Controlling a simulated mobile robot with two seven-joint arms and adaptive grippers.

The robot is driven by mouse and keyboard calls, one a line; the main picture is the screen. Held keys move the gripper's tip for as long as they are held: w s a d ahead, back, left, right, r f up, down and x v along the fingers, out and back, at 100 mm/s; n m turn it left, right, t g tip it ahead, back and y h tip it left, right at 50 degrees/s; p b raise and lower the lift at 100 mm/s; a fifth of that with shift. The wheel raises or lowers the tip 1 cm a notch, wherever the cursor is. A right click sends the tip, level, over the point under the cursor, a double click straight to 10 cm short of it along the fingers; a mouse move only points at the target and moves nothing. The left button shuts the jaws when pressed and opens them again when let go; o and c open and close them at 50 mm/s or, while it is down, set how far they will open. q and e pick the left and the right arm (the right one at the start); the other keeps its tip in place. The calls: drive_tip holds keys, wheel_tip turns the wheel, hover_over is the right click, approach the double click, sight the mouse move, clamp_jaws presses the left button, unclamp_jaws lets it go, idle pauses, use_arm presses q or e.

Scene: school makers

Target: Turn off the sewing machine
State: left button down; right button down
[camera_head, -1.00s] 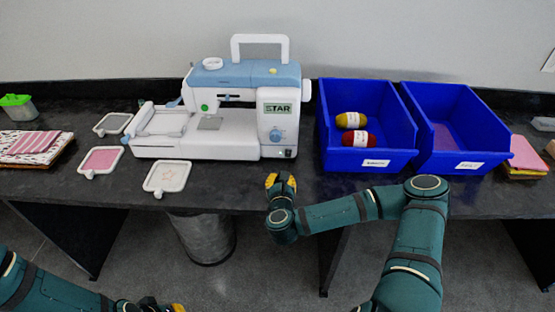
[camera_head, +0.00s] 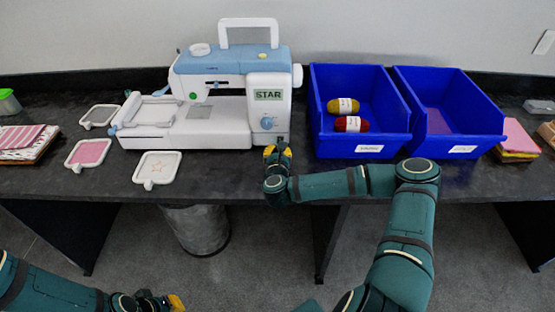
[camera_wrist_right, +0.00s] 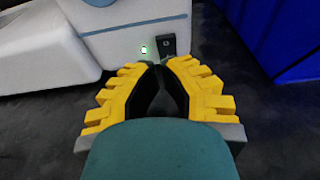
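The white and blue sewing machine (camera_head: 210,125) stands on the dark table, with a STAR panel and a blue dial on its right column. My right gripper (camera_head: 277,149) is just in front of the machine's lower right corner. In the right wrist view its yellow fingertips (camera_wrist_right: 158,68) meet, empty, just below the switch; contact with it is unclear. My left gripper (camera_head: 160,302) is at the bottom edge, mostly cut off.
Two blue bins (camera_head: 361,145) (camera_head: 462,140) stand right of the machine; the left one holds two yarn balls (camera_head: 346,106). Flat framed pieces (camera_head: 156,168) lie left and in front. Folded cloth (camera_head: 517,137) is at the right. The table front edge is mostly clear.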

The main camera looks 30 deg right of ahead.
sight(277, 141)
drive_tip(key=shift+x, duration=1.45)
drive_tip(key=shift+w+d+r, duration=0.1)
drive_tip(key=shift+w+r, duration=0.05)
drive_tip(key=shift+w, duration=0.05)
drive_tip(key=shift+w+r, duration=0.15)
